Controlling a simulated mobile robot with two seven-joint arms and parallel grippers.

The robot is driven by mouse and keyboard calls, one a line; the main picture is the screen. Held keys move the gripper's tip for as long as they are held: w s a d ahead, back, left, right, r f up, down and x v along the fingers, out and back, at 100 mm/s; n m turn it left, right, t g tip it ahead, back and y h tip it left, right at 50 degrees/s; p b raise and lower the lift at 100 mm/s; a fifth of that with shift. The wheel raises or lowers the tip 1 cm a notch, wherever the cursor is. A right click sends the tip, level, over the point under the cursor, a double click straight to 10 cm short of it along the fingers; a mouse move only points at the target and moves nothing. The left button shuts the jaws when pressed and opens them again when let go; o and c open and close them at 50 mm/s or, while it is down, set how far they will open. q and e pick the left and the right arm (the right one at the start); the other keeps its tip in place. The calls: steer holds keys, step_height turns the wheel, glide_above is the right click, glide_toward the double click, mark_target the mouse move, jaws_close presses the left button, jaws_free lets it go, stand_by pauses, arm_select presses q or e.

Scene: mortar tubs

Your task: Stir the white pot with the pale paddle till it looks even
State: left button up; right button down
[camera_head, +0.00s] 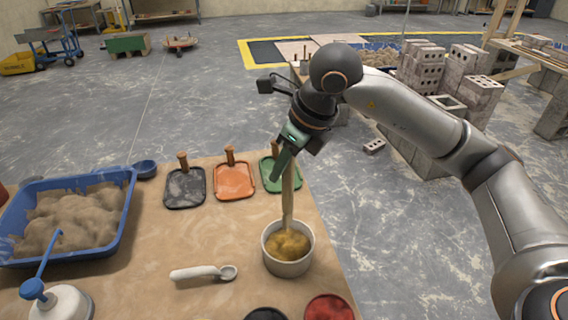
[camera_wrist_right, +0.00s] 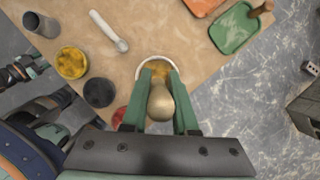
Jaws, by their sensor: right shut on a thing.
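The white pot (camera_head: 287,263) stands near the right edge of the table and holds a mottled yellow-brown mix (camera_head: 288,244). The pale paddle (camera_head: 289,196) stands nearly upright with its lower end in the mix. My right gripper (camera_head: 285,158) is shut on the upper part of the paddle, above the pot. In the right wrist view the paddle's rounded end (camera_wrist_right: 160,103) sits between the green fingers, and the pot's rim (camera_wrist_right: 146,64) shows behind it. The paddle's lower end is hidden in the mix.
Black, orange and green trowels (camera_head: 233,181) lie behind the pot. A white scoop (camera_head: 204,272) lies left of it. A blue tub of sand (camera_head: 118,221) stands at the far left, with a white pump bottle (camera_head: 62,304) in front. Black and red round containers (camera_head: 329,308) stand at the front edge.

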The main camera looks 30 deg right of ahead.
mark_target(283, 205)
arm_select(q)
steer(key=shift+d, duration=0.15)
arm_select(e)
steer(key=shift+d, duration=0.1)
steer(key=shift+f+b, duration=1.8)
steer(key=shift+f, duration=0.75)
step_height(283, 205, down, 2)
steer(key=shift+f+b, duration=0.1)
steer(key=shift+b, duration=0.9)
steer(key=shift+f+b, duration=0.6)
steer(key=shift+b, duration=0.05)
steer(key=shift+f+b, duration=0.7)
steer(key=shift+f, duration=0.25)
arm_select(q)
step_height(283, 205, down, 6)
steer(key=w+d, duration=0.1)
steer(key=d, duration=0.1)
steer(key=shift+d+f+m+h, duration=0.2)
steer(key=shift+d+m+h, duration=0.1)
steer(key=shift+d+h, duration=0.1)
steer(key=shift+w+a, duration=0.1)
steer(key=shift+w, duration=0.05)
arm_select(e)
steer(key=shift+a, duration=0.2)
